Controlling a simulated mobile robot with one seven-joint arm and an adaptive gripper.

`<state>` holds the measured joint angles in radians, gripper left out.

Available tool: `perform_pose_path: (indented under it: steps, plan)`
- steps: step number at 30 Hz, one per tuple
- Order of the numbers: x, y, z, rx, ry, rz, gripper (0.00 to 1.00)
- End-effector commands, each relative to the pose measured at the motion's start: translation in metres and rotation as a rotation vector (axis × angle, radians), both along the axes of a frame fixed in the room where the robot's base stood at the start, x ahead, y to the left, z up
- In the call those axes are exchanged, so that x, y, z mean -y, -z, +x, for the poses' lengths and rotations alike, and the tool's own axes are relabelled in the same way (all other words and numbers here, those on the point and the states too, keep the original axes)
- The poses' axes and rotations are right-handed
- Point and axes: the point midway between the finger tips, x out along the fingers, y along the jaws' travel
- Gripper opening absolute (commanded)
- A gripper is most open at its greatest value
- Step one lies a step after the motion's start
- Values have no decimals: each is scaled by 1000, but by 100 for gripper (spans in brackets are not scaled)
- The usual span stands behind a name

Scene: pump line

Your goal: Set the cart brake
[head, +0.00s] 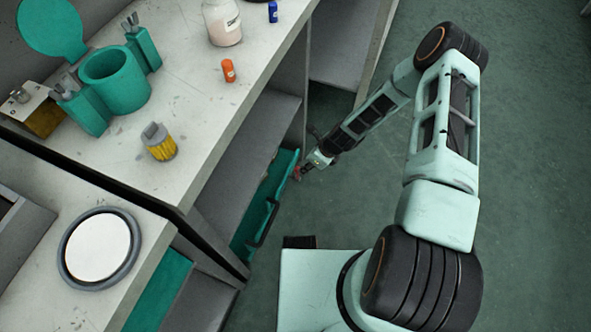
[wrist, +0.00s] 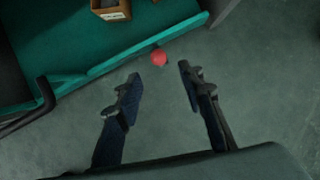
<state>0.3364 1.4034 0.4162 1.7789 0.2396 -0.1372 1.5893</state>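A teal cart (head: 249,231) stands low under the bench in the head view, with a dark handle at its near end. Its teal edge (wrist: 110,66) and dark handle (wrist: 42,98) fill the upper left of the wrist view. A red round knob (wrist: 158,57) sits at the cart's edge in the wrist view; I take it to be the brake knob. My gripper (wrist: 158,74) is open and empty, with the knob just beyond the gap between its fingertips. In the head view, my gripper (head: 303,171) is beside the cart's right side, and its fingers are too small to make out.
A brown box (wrist: 110,9) with a label is on the cart. The bench (head: 190,110) above the cart carries a teal holder (head: 115,85), a yellow-and-grey part (head: 159,141), an orange bottle (head: 228,71) and a jar (head: 222,22). Green floor at right is clear.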

Motion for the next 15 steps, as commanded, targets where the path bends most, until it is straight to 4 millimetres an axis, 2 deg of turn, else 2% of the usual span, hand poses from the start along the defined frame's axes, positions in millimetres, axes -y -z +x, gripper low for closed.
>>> perform_pose_path:
  steps: [5, 15]
  plan:
    - [-8, 23, 3, -2, 3, 3, 36]
    - [-29, 82, 15, -2, -1, 2, 36]
